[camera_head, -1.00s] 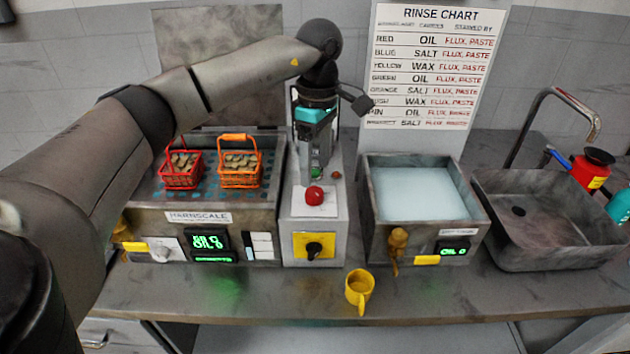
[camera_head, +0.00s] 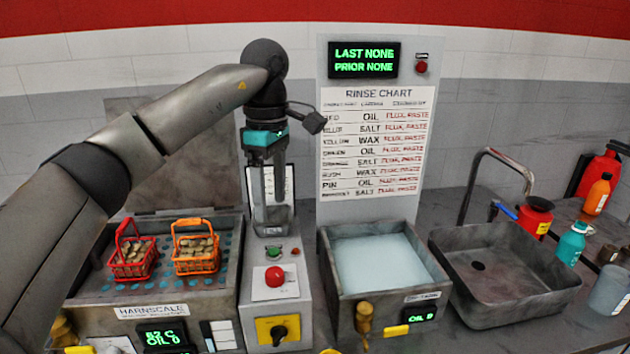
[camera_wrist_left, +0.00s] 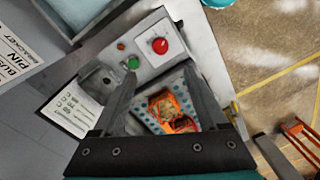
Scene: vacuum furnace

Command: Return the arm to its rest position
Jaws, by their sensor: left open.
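My left gripper (camera_head: 270,228) hangs pointing down in front of the narrow control console, over its green button (camera_head: 273,251) and red button (camera_head: 276,277). It is open, and nothing shows between its fingers. In the left wrist view the two fingers (camera_wrist_left: 160,92) stand apart, with the console's red knob (camera_wrist_left: 160,45) and an orange basket (camera_wrist_left: 170,112) below and beyond. My left arm reaches in from the left, bent at a high dark elbow joint. My right gripper is not in view.
A red basket (camera_head: 133,260) and an orange basket (camera_head: 196,262) with brownish pieces stand on the perforated bath (camera_head: 95,283) at left. A liquid-filled tank (camera_head: 330,262), an empty sink (camera_head: 440,238) and bottles stand at right. The rinse chart (camera_head: 375,185) rises behind.

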